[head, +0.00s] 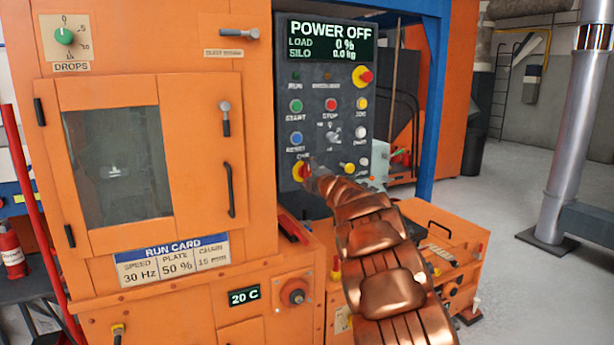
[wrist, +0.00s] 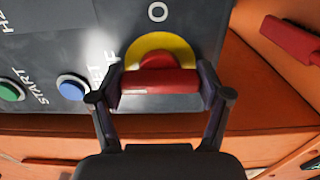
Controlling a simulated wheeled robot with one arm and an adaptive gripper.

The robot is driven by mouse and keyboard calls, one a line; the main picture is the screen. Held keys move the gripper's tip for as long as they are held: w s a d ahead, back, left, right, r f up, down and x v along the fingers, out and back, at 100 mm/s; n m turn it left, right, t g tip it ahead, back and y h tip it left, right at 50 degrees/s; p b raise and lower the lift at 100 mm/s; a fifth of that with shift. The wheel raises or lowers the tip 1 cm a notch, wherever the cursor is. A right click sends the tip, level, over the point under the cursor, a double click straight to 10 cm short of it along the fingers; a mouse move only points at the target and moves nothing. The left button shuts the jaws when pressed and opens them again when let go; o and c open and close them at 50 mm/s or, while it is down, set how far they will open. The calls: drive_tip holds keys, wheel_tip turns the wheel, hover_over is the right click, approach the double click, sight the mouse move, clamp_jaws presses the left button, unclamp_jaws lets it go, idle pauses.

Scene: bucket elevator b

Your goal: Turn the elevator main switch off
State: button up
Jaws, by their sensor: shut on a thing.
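The main switch (head: 298,172) is a red handle on a yellow round plate at the lower left of the dark control panel. In the wrist view its red bar (wrist: 160,82) lies crosswise, with the yellow plate behind it and an "O" mark above. My gripper (wrist: 160,88) is shut on the red handle, one finger at each end of it. In the head view my gripper (head: 312,173) is at the switch and partly covers it. The panel's display (head: 331,41) reads "POWER OFF", load 0 % and silo 0.0 kg.
Green start (head: 296,106), blue reset (head: 296,138) and red stop (head: 330,105) buttons sit above the switch. A red and yellow knob (head: 363,77) is at the panel's upper right. An orange cabinet (head: 115,150) stands at the left. Open floor (head: 510,190) shows at the right.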

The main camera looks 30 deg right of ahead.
drive_tip(key=o, duration=1.1)
drive_tip(key=shift+s, duration=0.1)
drive_tip(key=shift+s+a, duration=0.15)
drive_tip(key=shift+s, duration=1.8)
drive_tip(key=shift+s+a, duration=0.2)
drive_tip(key=shift+s, duration=1.75)
drive_tip(key=shift+s+a, duration=0.15)
drive_tip(key=shift+s, duration=1.8)
